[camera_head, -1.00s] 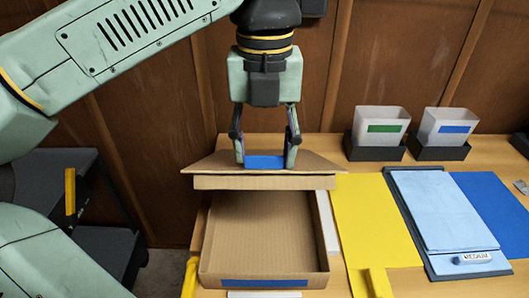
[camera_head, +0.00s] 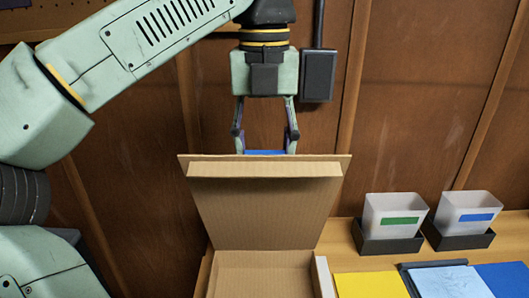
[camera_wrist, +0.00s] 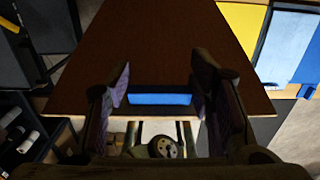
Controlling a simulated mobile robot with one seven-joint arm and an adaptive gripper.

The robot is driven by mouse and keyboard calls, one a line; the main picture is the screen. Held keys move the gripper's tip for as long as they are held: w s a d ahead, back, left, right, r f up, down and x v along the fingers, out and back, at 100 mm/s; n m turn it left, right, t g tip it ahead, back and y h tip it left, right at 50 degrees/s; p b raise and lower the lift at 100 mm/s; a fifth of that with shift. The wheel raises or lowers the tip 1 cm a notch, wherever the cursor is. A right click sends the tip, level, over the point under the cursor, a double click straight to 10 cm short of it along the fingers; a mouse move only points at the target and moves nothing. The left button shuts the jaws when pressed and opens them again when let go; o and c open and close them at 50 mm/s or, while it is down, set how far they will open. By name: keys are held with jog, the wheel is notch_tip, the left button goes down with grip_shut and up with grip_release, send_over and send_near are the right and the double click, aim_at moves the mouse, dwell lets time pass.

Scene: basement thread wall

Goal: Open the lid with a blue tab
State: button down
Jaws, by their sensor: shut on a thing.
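A cardboard box (camera_head: 262,276) stands on the table with its hinged lid (camera_head: 265,207) raised steeply, its inner face toward the head camera. The blue tab (camera_head: 265,152) is at the lid's raised free edge. My gripper (camera_head: 265,143) is above that edge, shut on the blue tab. In the wrist view the blue tab (camera_wrist: 160,99) lies between the fingers (camera_wrist: 165,100), and the lid's dark outer face (camera_wrist: 160,45) stretches away beyond it. The lower part of the box is outside the head view.
Two translucent bins, one with a green label (camera_head: 391,222) and one with a blue label (camera_head: 464,219), stand to the right. A yellow sheet (camera_head: 370,286) and a light blue clipboard (camera_head: 448,282) lie in front of them. A wooden wall (camera_head: 400,110) is behind.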

jog(key=shift+w+f, duration=0.15)
jog(key=shift+w, duration=0.1)
jog(key=c, duration=1.2)
grip_release()
jog(key=shift+o, duration=1.4)
jog(key=shift+w+f, duration=0.1)
jog(key=shift+w, duration=0.1)
jog(key=shift+o, duration=1)
jog(key=shift+s, duration=0.25)
